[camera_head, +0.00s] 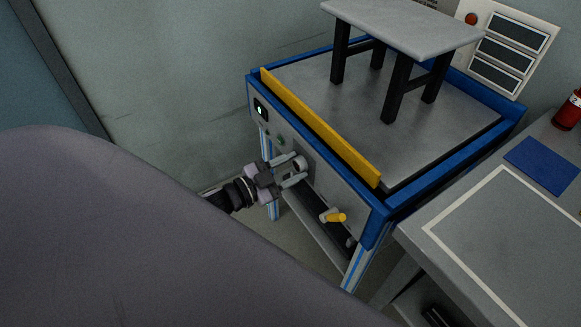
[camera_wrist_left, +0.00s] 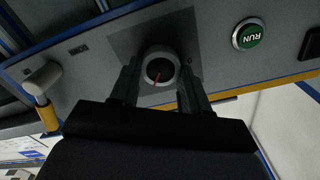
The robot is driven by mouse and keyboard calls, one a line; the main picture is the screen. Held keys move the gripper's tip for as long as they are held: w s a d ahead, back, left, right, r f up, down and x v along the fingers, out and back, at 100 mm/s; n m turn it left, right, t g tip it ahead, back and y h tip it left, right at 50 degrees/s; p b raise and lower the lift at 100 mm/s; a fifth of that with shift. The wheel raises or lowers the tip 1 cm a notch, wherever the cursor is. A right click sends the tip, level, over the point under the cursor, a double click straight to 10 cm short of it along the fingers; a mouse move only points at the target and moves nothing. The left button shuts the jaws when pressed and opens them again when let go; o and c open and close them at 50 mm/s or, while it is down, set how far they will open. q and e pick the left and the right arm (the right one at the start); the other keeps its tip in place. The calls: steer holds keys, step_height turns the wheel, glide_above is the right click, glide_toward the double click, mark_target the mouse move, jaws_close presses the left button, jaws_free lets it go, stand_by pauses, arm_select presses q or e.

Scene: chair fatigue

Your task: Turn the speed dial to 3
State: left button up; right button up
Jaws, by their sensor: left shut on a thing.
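The speed dial (camera_wrist_left: 161,67) is a round grey knob with a dark face and a red pointer, on the front panel of the blue-framed test machine. My left gripper (camera_wrist_left: 157,92) is shut on the dial, one finger on each side. In the head view my left gripper (camera_head: 296,174) reaches the machine's front panel from the left, around the dial (camera_head: 300,163). My right gripper is in neither view.
A green RUN button (camera_wrist_left: 249,36) sits beside the dial. A yellow-handled lever (camera_head: 336,217) is on the panel to the right. A yellow bar (camera_head: 320,128) edges the machine's top, where a grey stool (camera_head: 408,27) stands. A grey table (camera_head: 500,235) is at right.

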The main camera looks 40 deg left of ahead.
arm_select(q)
steer(key=m, duration=0.5)
steer(key=shift+f, duration=0.1)
steer(key=shift+m+b, duration=0.4)
steer(key=shift+m, duration=0.7)
steer(key=o, duration=1.1)
steer(key=shift+c, duration=0.2)
steer(key=shift+s, duration=0.1)
steer(key=v, duration=0.7)
steer(key=shift+d, duration=0.1)
